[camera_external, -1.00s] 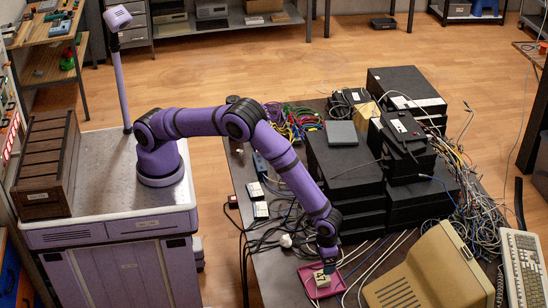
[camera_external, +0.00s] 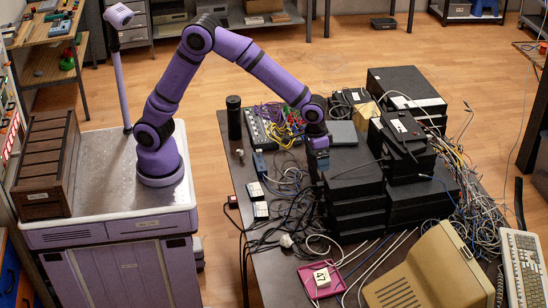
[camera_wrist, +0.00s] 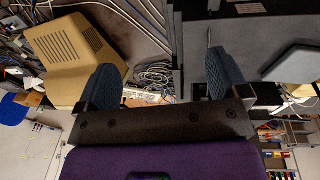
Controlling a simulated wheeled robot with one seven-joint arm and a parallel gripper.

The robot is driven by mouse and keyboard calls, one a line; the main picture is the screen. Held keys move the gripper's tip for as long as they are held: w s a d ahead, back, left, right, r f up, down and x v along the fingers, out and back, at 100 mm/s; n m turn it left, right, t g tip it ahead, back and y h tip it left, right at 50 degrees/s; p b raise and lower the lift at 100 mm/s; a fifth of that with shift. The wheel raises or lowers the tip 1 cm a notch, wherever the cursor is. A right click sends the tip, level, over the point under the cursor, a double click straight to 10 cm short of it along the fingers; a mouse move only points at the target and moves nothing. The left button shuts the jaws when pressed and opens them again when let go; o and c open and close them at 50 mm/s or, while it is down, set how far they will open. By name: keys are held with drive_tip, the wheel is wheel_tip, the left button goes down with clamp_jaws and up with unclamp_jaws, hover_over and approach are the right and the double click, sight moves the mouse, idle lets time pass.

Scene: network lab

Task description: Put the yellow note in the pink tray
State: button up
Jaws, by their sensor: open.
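The pink tray (camera_external: 305,281) lies near the front edge of the dark table in the external view. A small pale, cream-yellow block marked 47 (camera_external: 322,277) sits inside it and looks like the note. My gripper (camera_external: 319,165) is well above and behind the tray, pointing down beside the black equipment stack. In the wrist view my gripper (camera_wrist: 160,82) has its two blue-grey fingers wide apart with nothing between them. The tray and the note do not clearly show in the wrist view.
Black equipment boxes (camera_external: 355,185) are stacked right of my gripper. Loose cables cover much of the table. A beige monitor (camera_external: 430,275) and a keyboard (camera_external: 522,262) stand to the right of the tray. A black cylinder (camera_external: 234,117) stands at the table's back left.

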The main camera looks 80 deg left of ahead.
drive_tip(key=s+a+r+t, duration=0.1)
drive_tip(key=s+a+r, duration=0.6)
drive_tip(key=a, duration=0.3)
drive_tip(key=s+a+r+t, duration=0.1)
drive_tip(key=s+a+r, duration=0.5)
drive_tip(key=a+r, duration=0.25)
drive_tip(key=s+a+t, duration=0.1)
drive_tip(key=s+a, duration=0.4)
drive_tip(key=s, duration=0.5)
drive_tip(key=s+a+y, duration=0.1)
drive_tip(key=s+a, duration=0.5)
drive_tip(key=s, duration=0.4)
drive_tip(key=shift+a+f+t, duration=0.2)
drive_tip(key=shift+a+t, duration=0.05)
drive_tip(key=shift+t, duration=0.15)
